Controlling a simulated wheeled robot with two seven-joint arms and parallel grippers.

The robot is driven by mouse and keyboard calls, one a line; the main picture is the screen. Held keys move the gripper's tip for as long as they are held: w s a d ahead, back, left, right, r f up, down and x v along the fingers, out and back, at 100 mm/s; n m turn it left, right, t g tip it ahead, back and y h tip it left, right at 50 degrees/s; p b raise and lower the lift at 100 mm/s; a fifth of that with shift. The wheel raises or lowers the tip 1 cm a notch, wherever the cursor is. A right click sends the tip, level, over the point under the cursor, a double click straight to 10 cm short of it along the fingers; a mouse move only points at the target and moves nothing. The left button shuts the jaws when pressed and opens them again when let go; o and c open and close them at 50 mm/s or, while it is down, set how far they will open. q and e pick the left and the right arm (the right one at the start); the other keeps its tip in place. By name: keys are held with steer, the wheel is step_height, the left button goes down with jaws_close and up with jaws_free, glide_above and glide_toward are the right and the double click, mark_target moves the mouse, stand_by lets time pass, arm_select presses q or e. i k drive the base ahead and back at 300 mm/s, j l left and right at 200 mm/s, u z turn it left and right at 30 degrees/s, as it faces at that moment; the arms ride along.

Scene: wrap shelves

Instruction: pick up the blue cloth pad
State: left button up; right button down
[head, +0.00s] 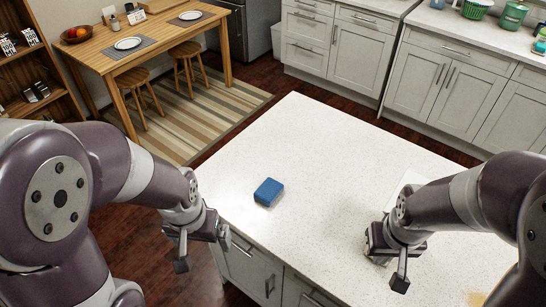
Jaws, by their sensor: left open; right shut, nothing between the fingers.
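The blue cloth pad (268,191) lies flat on the white speckled island top (310,150), near its left edge. My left gripper (203,251) is open and empty. It hangs beside the island's left edge, to the left of and nearer than the pad, and does not touch it. My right gripper (396,270) is shut and empty over the right part of the island, well away from the pad. Its fingers are partly hidden by its own body.
A pale flat thing, partly hidden by my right arm, lies on the island (411,178). Island drawers (245,270) are below the left edge. A wooden dining table (150,40) with stools stands far left. The island's middle is clear.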

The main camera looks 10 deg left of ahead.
mark_target(266, 193)
steer(key=z, duration=1.55)
steer(key=u, duration=1.8)
steer(key=z, duration=0.15)
steer(key=i+j+z, duration=0.15)
steer(key=j+z, duration=0.25)
steer(key=i+j+z, duration=0.1)
steer(key=j+z, duration=0.3)
steer(key=j, duration=0.15)
steer(key=j+z, duration=0.4)
steer(key=j, duration=1.05)
